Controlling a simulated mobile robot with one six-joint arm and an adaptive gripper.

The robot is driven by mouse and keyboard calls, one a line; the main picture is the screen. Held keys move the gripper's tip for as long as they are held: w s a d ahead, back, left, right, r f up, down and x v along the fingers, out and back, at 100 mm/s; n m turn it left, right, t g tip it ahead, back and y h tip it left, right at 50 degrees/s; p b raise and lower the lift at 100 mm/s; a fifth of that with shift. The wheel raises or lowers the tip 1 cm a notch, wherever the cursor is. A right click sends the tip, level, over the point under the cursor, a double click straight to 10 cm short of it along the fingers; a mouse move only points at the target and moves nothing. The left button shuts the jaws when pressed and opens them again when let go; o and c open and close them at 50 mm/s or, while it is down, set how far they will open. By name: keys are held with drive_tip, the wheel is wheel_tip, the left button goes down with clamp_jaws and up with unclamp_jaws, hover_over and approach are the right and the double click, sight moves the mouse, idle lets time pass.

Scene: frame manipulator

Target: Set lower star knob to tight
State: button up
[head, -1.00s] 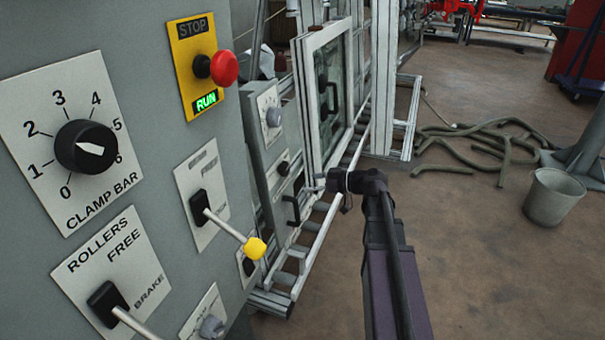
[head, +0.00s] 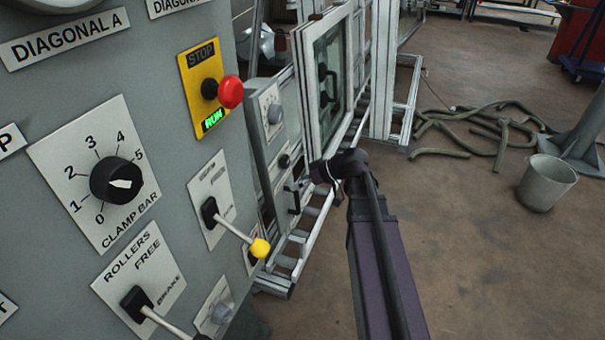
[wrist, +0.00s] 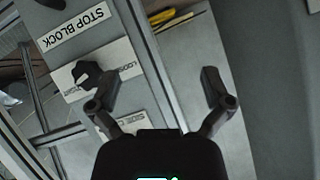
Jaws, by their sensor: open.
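A black lobed knob (wrist: 88,75) sits on a white plate lettered "LOOSE" in the wrist view, upside down there. A "STOP BLOCK" label (wrist: 75,29) is beside it. My gripper (wrist: 158,82) is open with nothing between its fingers; the left finger overlaps the knob's edge in the picture, and contact cannot be told. The plate's other lettering is partly hidden by this finger. In the head view my gripper (head: 302,186) is at the small far panel, by a black handle (head: 294,197). Which knob there matches is unclear.
The near grey cabinet carries a clamp bar dial (head: 117,181), a red stop button (head: 230,92) and a yellow-tipped lever (head: 259,248) sticking out left of my arm. A framed glass door (head: 328,75) stands behind my gripper. Open floor lies right, with a bucket (head: 546,183) and hoses.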

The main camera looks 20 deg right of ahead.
drive_tip(key=s+a+r+m+g+h+p, duration=0.1)
drive_tip(key=s+r+m+g+h+p, duration=0.3)
drive_tip(key=s+r+p, duration=0.6)
drive_tip(key=shift+s+a+r+m+g+h+p, duration=0.4)
drive_tip(key=shift+m+h+p, duration=1.15)
drive_tip(key=shift+p, duration=2.25)
drive_tip(key=shift+s+d+f+n+h, duration=0.1)
drive_tip(key=shift+f+n+h, duration=0.05)
drive_tip(key=shift+n+h, duration=0.2)
drive_tip(key=r+p, duration=0.1)
drive_tip(key=s+r+m+h+p, duration=0.1)
drive_tip(key=p, duration=0.1)
drive_tip(key=s+r+h+p, duration=0.1)
drive_tip(key=r, duration=0.1)
drive_tip(key=shift+s+d+m, duration=0.1)
drive_tip(key=shift+d+m, duration=0.25)
drive_tip(key=shift+m, duration=0.05)
drive_tip(key=shift+c, duration=0.2)
